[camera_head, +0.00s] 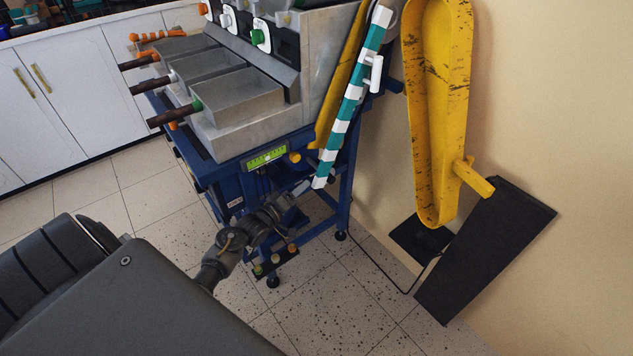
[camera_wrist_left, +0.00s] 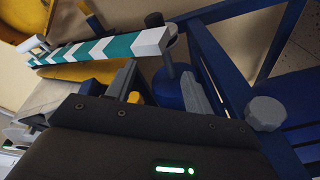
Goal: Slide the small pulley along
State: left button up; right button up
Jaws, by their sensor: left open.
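I cannot pick out the small pulley with certainty. In the left wrist view, a small grey round piece on a short post (camera_wrist_left: 168,58) shows at the near end of the teal-and-white striped bar (camera_wrist_left: 100,48). The bar also slants down the machine's right side in the head view (camera_head: 347,105), with a white handle (camera_head: 375,73) on it. My left gripper (camera_head: 298,192) is low beside the blue frame, near the bar's lower end. Its two grey fingers (camera_wrist_left: 160,88) are apart, with the post showing beyond the gap. Contact cannot be told. My right gripper is not in view.
The machine's blue frame (camera_head: 345,190) and metal trays (camera_head: 240,97) stand close above my left arm. A long yellow trough (camera_head: 435,110) and a dark panel (camera_head: 485,250) stand by the wall at right. White cabinets (camera_head: 85,85) line the left. Speckled floor (camera_head: 320,300) is open in front.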

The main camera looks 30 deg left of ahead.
aim_at(322, 179)
pick_arm(q)
jog(key=shift+o, duration=1.4)
jog(key=m, duration=0.2)
jog(key=w+m+h+b, duration=0.1)
jog(key=m, duration=0.1)
jog(key=m+h+b, duration=0.1)
jog(key=m, duration=0.1)
jog(key=shift+w+d+f, duration=0.15)
jog(key=shift+f, duration=0.2)
jog(key=w+d+m+b, duration=0.1)
jog(key=w+m, duration=0.1)
jog(key=w+m+h+b, duration=0.1)
jog(key=w+m, duration=0.1)
jog(key=m, duration=0.1)
jog(key=w+d+m+g+h+b, duration=0.1)
jog(key=w+m, duration=0.1)
jog(key=m, duration=0.1)
jog(key=shift+d+r+b, duration=0.3)
jog(key=shift+d+r, duration=0.05)
jog(key=shift+w+d, duration=0.2)
jog(key=shift+w, duration=0.4)
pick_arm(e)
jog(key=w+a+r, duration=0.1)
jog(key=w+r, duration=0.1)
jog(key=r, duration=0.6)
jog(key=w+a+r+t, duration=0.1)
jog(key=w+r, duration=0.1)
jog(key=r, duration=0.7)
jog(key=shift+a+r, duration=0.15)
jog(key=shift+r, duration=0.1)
